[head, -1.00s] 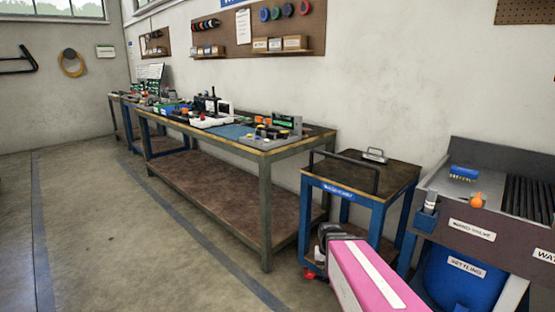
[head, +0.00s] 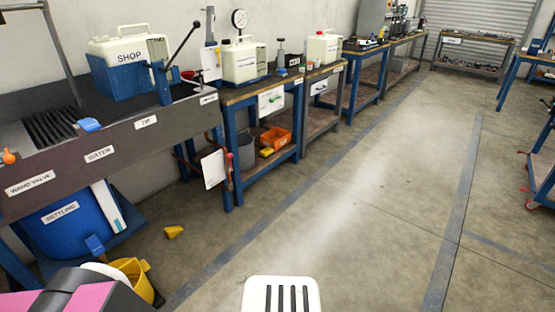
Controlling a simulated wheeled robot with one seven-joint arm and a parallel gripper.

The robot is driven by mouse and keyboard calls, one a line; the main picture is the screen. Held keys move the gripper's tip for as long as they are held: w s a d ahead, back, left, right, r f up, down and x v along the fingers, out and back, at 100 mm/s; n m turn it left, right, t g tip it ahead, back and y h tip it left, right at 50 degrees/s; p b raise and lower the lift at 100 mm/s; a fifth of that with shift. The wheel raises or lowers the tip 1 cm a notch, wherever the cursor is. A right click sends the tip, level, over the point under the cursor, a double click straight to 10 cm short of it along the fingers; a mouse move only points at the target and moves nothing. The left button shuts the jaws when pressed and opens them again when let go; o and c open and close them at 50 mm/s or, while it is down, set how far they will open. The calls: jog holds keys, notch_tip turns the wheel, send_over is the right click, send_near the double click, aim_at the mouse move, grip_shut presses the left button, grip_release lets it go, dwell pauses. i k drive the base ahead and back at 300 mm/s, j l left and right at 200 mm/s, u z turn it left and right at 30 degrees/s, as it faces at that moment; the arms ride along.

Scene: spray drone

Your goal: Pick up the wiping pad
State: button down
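I cannot pick out a wiping pad with certainty in the head view. A small blue item (head: 88,124) sits on the edge of the grey wash station at the left; it is too small to tell what it is. A yellow wedge-shaped piece (head: 173,232) lies on the floor in front of the station. A pink and black part of my own arm shows at the bottom left. My gripper is not in view.
The wash station (head: 125,140) carries a blue and white SHOP tank (head: 128,60). A blue drum (head: 68,222) and a yellow bucket (head: 134,277) stand below. Blue-legged benches (head: 258,92) line the wall. The floor (head: 330,220) to the right is open.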

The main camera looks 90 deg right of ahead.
aim_at(266, 153)
jog(key=j+z, duration=0.15)
jog(key=z, duration=1)
jog(key=l+z, duration=0.2)
jog(key=z, duration=1.6)
jog(key=i+j+z, duration=0.2)
jog(key=z, duration=0.15)
